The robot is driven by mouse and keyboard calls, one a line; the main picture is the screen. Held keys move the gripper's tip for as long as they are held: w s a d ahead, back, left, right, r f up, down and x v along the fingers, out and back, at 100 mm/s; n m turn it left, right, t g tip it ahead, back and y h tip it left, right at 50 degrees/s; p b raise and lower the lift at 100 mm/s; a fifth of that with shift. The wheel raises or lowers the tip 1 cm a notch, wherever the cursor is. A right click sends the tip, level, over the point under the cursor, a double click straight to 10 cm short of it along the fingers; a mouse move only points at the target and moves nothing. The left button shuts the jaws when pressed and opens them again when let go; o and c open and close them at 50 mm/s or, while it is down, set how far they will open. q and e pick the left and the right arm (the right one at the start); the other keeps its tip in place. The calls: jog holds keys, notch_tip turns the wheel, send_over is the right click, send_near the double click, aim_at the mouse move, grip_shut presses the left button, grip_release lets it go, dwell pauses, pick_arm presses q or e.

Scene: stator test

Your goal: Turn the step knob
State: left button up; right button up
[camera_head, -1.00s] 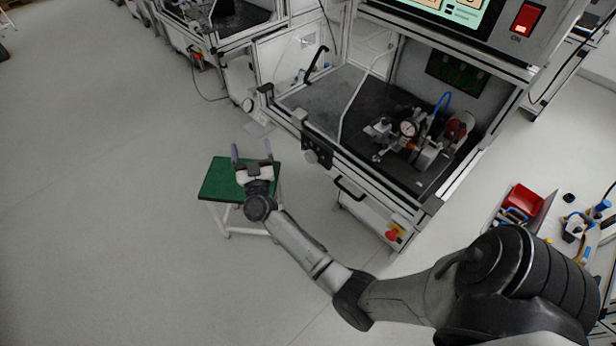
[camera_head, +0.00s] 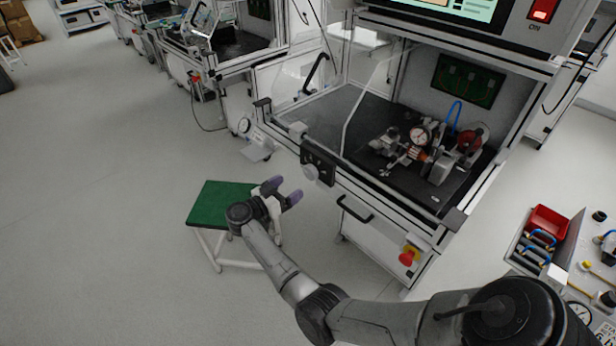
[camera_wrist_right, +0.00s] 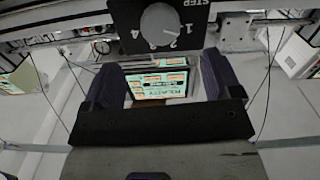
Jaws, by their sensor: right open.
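The step knob (camera_wrist_right: 160,25) is a round grey dial on a black panel, with STEP and numbers printed around it, at the top middle of the right wrist view. In the head view the knob (camera_head: 311,172) sits on the black control panel (camera_head: 327,166) on the front of the test bench. My right gripper (camera_head: 284,191) is open and empty, with its purple fingers pointing toward the panel, a short way from the knob. In the right wrist view its fingers (camera_wrist_right: 162,72) stand wide apart, with the knob beyond and between them. My left gripper is not in view.
A green-topped stool (camera_head: 215,203) stands below and behind my right gripper. The bench has a black door handle (camera_head: 354,210) and a red emergency button (camera_head: 406,257) right of the panel. A red bin (camera_head: 548,221) is at the right. The floor at left is clear.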

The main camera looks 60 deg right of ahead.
aim_at(308, 174)
jog(key=b+x, duration=0.1)
jog(key=x, duration=0.8)
jog(key=shift+b, duration=0.35)
jog(key=shift+a, duration=0.1)
jog(key=shift+c, duration=1.2)
jog(key=c, duration=0.7)
